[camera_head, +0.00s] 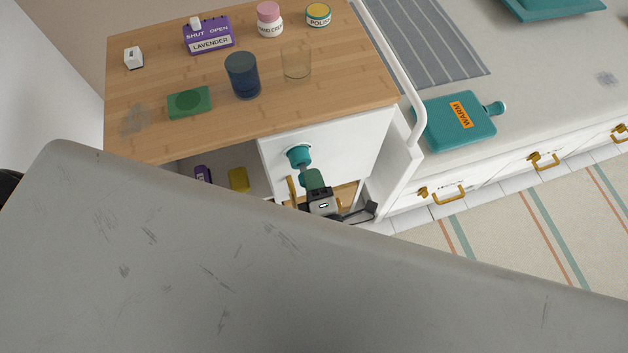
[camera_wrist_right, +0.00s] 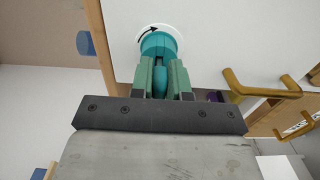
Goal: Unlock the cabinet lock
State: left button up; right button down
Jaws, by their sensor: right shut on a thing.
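The cabinet lock is a round teal knob (camera_head: 299,154) on the white front (camera_head: 345,140) of the wooden-topped cabinet (camera_head: 340,85). In the right wrist view the teal lock knob (camera_wrist_right: 158,44) sits on a white disc with a curved black arrow. My right gripper (camera_head: 306,172) reaches the knob from the front. Its two green fingers (camera_wrist_right: 160,78) are shut on the knob's teal grip, one on each side. A brass handle (camera_wrist_right: 262,86) is to the right of the knob in the wrist view. My left gripper is not in view.
On the cabinet top stand a blue cup (camera_head: 242,76), a clear glass (camera_head: 296,62), a green block (camera_head: 189,102) and a purple lavender box (camera_head: 208,36). An open compartment left of the lock holds a yellow thing (camera_head: 239,179). A white rail (camera_head: 405,85) runs at the right.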

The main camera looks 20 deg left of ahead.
jog(key=shift+x, duration=0.85)
jog(key=c, duration=1)
grip_release()
jog(key=v, duration=1)
jog(key=shift+s+d, duration=0.2)
jog(key=shift+s, duration=0.2)
jog(key=shift+f, duration=0.1)
